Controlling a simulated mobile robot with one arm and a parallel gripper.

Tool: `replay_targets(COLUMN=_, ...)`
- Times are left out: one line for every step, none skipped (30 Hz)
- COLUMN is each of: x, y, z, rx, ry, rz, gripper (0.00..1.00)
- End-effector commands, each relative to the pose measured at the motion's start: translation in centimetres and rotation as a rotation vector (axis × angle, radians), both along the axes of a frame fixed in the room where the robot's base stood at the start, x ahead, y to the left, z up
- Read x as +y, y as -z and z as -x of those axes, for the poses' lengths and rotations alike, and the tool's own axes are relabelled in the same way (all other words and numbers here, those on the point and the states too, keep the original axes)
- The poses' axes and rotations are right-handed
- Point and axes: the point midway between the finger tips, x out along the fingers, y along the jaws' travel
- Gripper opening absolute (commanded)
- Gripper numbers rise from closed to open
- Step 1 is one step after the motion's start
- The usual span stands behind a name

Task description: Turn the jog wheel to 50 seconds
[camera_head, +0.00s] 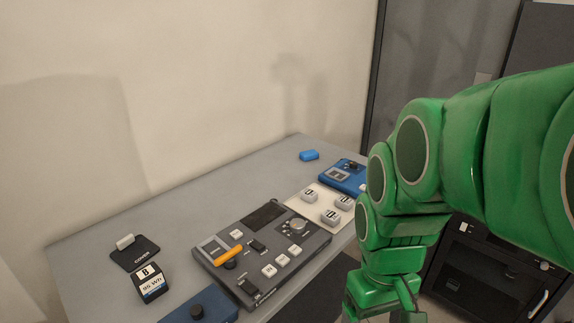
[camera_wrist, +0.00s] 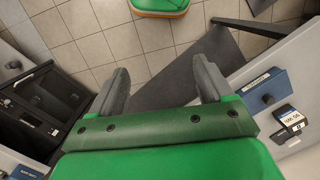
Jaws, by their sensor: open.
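A dark grey control console (camera_head: 215,272) lies on the table in the head view. A silver round dial (camera_head: 296,225) with marks around it sits at its far right; it looks like the jog wheel, but its reading is too small to tell. A black knob (camera_head: 229,264) sits near the console's left side, beside an orange bar (camera_head: 228,256) and a small display (camera_head: 213,247). My gripper (camera_wrist: 160,82) is open and empty in the wrist view, with its fingers wide apart above the floor. In the head view my green arm hangs right of the console, clear of it.
A blue box (camera_head: 345,175) and white blocks (camera_head: 330,216) on a pale mat stand right of the console. A black cover plate (camera_head: 135,253), a labelled block (camera_head: 151,283) and a blue unit (camera_head: 205,308) lie left and in front. A dark cabinet (camera_head: 468,262) stands at right.

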Motion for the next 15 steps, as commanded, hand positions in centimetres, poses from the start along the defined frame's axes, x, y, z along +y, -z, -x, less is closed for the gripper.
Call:
replay_targets(x=0.1, y=-0.2, z=-1.3, rx=-0.001, ry=-0.045, rz=-0.006, gripper=0.8)
replay_targets(x=0.2, y=-0.3, z=-2.1, rx=-0.005, ry=-0.075, rz=-0.01, gripper=0.8)
replay_targets(x=0.3, y=-0.5, z=-3.2, rx=-0.009, ry=-0.115, rz=-0.016, gripper=0.8)
replay_targets(x=0.3, y=-0.6, z=-3.9, rx=-0.01, ry=-0.146, rz=-0.019, gripper=0.8)
replay_targets(x=0.4, y=-0.6, z=-4.6, rx=-0.011, ry=-0.177, rz=-0.023, gripper=0.8)
replay_targets(x=0.5, y=-0.7, z=-5.6, rx=-0.014, ry=-0.216, rz=-0.028, gripper=0.8)
replay_targets(x=0.6, y=-0.8, z=-6.3, rx=-0.017, ry=-0.247, rz=-0.032, gripper=0.8)
replay_targets(x=0.7, y=-0.8, z=-7.1, rx=-0.019, ry=-0.277, rz=-0.036, gripper=0.8)
replay_targets(x=0.8, y=-0.9, z=-8.2, rx=-0.022, ry=-0.318, rz=-0.04, gripper=0.8)
replay_targets(x=0.9, y=-0.9, z=-8.9, rx=-0.023, ry=-0.347, rz=-0.044, gripper=0.8)
replay_targets(x=1.0, y=-0.9, z=-9.7, rx=-0.025, ry=-0.378, rz=-0.048, gripper=0.8)
replay_targets(x=1.2, y=-1.0, z=-10.6, rx=-0.028, ry=-0.417, rz=-0.052, gripper=0.8)
replay_targets(x=1.3, y=-1.0, z=-11.4, rx=-0.03, ry=-0.448, rz=-0.056, gripper=0.8)
replay_targets(x=1.4, y=-0.9, z=-12.2, rx=-0.032, ry=-0.478, rz=-0.059, gripper=0.8)
replay_targets(x=1.5, y=-0.9, z=-13.2, rx=-0.035, ry=-0.517, rz=-0.063, gripper=0.8)
